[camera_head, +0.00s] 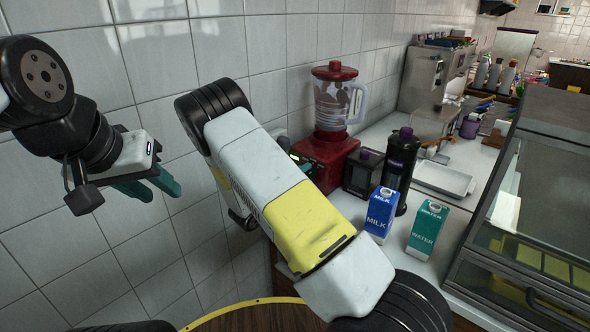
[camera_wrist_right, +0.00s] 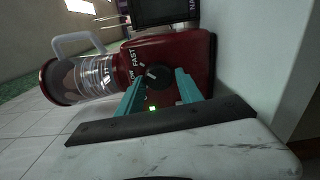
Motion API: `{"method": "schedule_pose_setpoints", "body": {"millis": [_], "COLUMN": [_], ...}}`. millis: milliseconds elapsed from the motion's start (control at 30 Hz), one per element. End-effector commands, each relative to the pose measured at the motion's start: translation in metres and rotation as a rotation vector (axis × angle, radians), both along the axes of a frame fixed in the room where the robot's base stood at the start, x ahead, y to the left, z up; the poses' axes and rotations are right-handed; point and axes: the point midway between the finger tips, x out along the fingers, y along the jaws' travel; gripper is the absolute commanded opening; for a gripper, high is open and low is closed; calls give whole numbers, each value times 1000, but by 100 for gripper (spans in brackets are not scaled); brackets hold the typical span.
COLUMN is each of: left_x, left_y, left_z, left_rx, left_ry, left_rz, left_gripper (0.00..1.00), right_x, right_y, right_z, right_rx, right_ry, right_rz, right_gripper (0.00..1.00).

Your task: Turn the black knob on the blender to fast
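The red blender (camera_head: 325,152) stands on the counter against the tiled wall, with a clear jug and red lid. In the right wrist view the red base (camera_wrist_right: 190,52) appears sideways. Its black knob (camera_wrist_right: 157,77) bears a small white mark, with the word FAST beside it and another label partly hidden. My right gripper (camera_wrist_right: 162,80) is open, its teal fingers on either side of the knob; I cannot tell whether they touch it. In the head view my right arm hides the knob and most of that gripper. My left gripper (camera_head: 152,190) is open and empty, away from the blender.
A dark box-shaped device (camera_head: 362,172) and a black bottle (camera_head: 400,165) stand right of the blender. The blue milk carton (camera_head: 381,212) and green water carton (camera_head: 427,230) stand in front. A glass display case (camera_head: 535,205) is at the right, and a tray (camera_head: 443,180) lies behind the cartons.

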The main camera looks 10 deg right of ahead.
Motion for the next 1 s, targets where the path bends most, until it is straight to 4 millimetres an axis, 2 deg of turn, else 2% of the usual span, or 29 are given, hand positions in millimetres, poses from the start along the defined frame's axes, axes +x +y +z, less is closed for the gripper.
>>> {"method": "schedule_pose_setpoints", "body": {"millis": [33, 67, 433, 800, 1000], "left_x": [0, 0, 0, 0, 0], "left_y": [0, 0, 0, 0, 0], "left_z": [0, 0, 0, 0, 0], "left_rx": [0, 0, 0, 0, 0], "left_ry": [0, 0, 0, 0, 0], "left_rz": [0, 0, 0, 0, 0], "left_gripper": [36, 36, 36, 36, 36], "right_x": [0, 0, -2, -37, -47], "right_y": [0, 0, 3, 49, 61], "right_z": [0, 0, 1, 0, 0], "right_rx": [-1, -1, -2, -1, -1], "right_ry": [1, 1, 0, 0, 0], "right_rz": [1, 0, 1, 3, 1], "right_gripper": [55, 59, 59, 59, 59]}}
